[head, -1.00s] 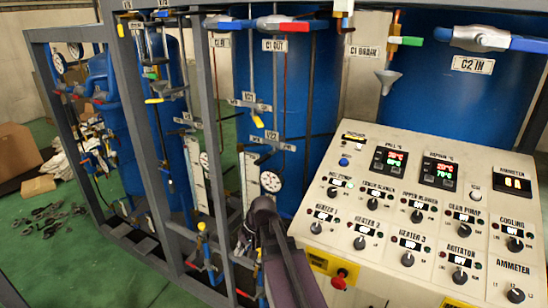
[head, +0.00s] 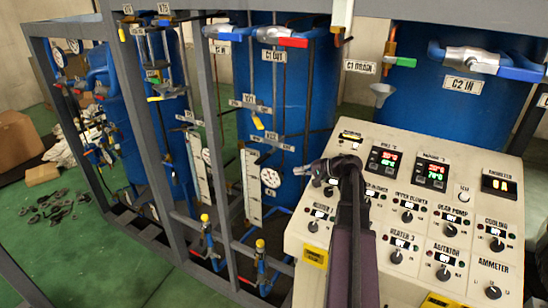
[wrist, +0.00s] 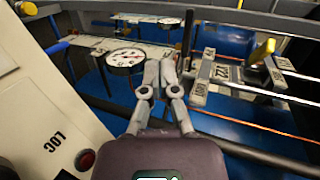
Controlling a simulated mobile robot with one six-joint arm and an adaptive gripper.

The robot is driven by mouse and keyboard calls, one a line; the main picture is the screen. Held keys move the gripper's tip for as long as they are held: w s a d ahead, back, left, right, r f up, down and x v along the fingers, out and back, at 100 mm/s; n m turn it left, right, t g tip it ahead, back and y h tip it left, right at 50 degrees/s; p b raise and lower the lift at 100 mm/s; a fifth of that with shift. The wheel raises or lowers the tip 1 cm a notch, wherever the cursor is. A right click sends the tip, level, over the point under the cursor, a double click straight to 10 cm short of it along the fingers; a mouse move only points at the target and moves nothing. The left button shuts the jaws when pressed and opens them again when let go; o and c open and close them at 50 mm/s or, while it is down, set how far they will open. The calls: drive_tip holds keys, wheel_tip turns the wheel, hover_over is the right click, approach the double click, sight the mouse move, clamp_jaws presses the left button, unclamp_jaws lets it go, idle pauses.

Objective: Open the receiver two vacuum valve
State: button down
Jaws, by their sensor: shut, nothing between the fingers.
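My gripper (head: 300,171) is shut and empty, held in front of the frame at the left side of the control panel. In the wrist view its fingertips (wrist: 160,68) are together beside a round white gauge, apart from any valve. Small labelled valves sit on the pipes in front of the blue vessel. One has a yellow-tipped handle (head: 258,122); below it is a label plate (head: 264,138) that seems to read V22. In the wrist view a similar plate (wrist: 222,72) and a yellow-tipped handle (wrist: 262,52) lie right of my fingers. I cannot tell which valve is receiver two's vacuum valve.
The control panel (head: 327,262) stands close under my arm. Grey frame posts (head: 215,120) and thin pipes stand before the blue vessels. A white gauge (head: 270,177) is beside my gripper. Yellow-topped valves (head: 260,245) stand low down.

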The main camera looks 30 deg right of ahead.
drive_tip(key=d, duration=0.1)
drive_tip(key=d+r, duration=0.1)
drive_tip(key=d+r+t, duration=0.1)
drive_tip(key=shift+s+d+m, duration=0.15)
drive_tip(key=shift+s+m, duration=0.1)
drive_tip(key=shift+m, duration=0.05)
drive_tip(key=r+b+x, duration=0.1)
drive_tip(key=b+x, duration=0.1)
drive_tip(key=x, duration=1.1)
drive_tip(key=shift+w+a+b, duration=0.3)
drive_tip(key=shift+w, duration=0.2)
